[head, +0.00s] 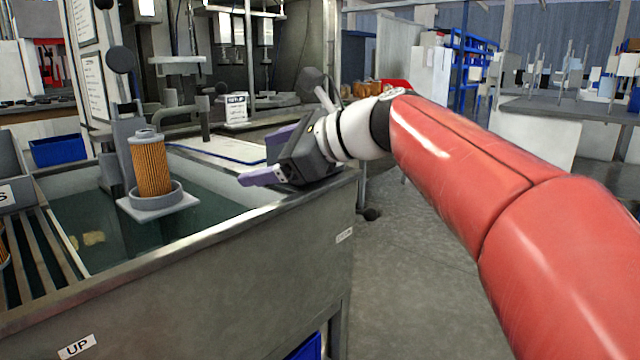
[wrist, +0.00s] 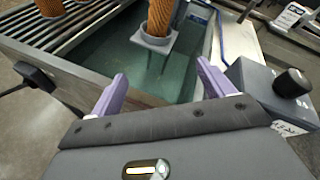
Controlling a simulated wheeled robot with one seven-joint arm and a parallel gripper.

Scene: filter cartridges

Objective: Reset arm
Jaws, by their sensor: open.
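My gripper (head: 262,160) is at the end of my red and white arm, above the near right corner of the metal tank (head: 230,245). Its two purple fingers are apart with nothing between them, as the wrist view (wrist: 160,90) also shows. An orange pleated filter cartridge (head: 151,168) with a grey cap stands upright in a grey round holder (head: 153,200) over the tank. The cartridge (wrist: 160,18) shows beyond the fingertips in the wrist view, apart from them. Its top is cut off there.
A slatted rack (head: 35,255) is at the left of the tank, and cartridges (wrist: 52,7) stand on it. A grey box with a black knob (wrist: 292,84) is close to the right finger. A blue bin (head: 57,150) lies behind. Open floor (head: 425,250) is right of the tank.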

